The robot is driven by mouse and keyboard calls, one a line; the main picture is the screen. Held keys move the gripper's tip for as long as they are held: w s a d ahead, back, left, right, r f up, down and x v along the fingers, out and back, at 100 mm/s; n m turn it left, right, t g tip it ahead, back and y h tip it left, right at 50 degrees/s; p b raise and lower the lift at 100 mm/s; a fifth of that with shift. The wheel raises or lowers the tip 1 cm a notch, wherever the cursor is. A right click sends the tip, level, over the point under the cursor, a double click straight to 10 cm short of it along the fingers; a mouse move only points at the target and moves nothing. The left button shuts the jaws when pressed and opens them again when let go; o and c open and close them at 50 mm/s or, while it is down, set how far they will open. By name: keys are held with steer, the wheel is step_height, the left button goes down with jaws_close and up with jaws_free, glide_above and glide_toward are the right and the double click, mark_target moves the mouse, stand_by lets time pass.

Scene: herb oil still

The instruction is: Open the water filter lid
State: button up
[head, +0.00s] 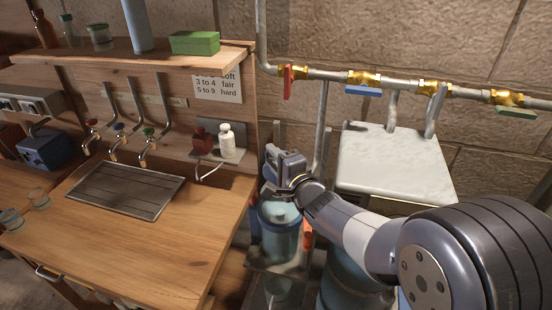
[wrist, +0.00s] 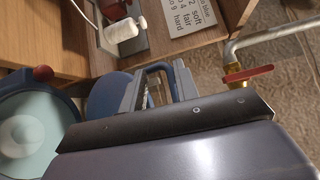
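A blue rounded part (wrist: 110,95) shows beside and behind my gripper (wrist: 158,82). I cannot tell whether this is the lid, or whether it touches a finger.
The wooden bench (head: 150,235) with taps and a drain tray (head: 125,190) is at the left. A white-topped unit (head: 395,165) stands at the right, under a pipe with a red-handled valve (head: 288,82). A white bottle (head: 227,142) is on the bench's small shelf.

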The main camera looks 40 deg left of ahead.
steer(key=shift+s+a+f, duration=0.2)
steer(key=shift+f, duration=0.4)
steer(key=shift+s+d, duration=0.1)
steer(key=shift+d, duration=0.05)
steer(key=v, duration=0.3)
steer(key=b+v, duration=0.1)
steer(key=v, duration=0.3)
steer(key=r+b+v, duration=0.1)
steer(key=v, duration=0.2)
steer(key=shift+d, duration=0.35)
steer(key=shift+r, duration=0.1)
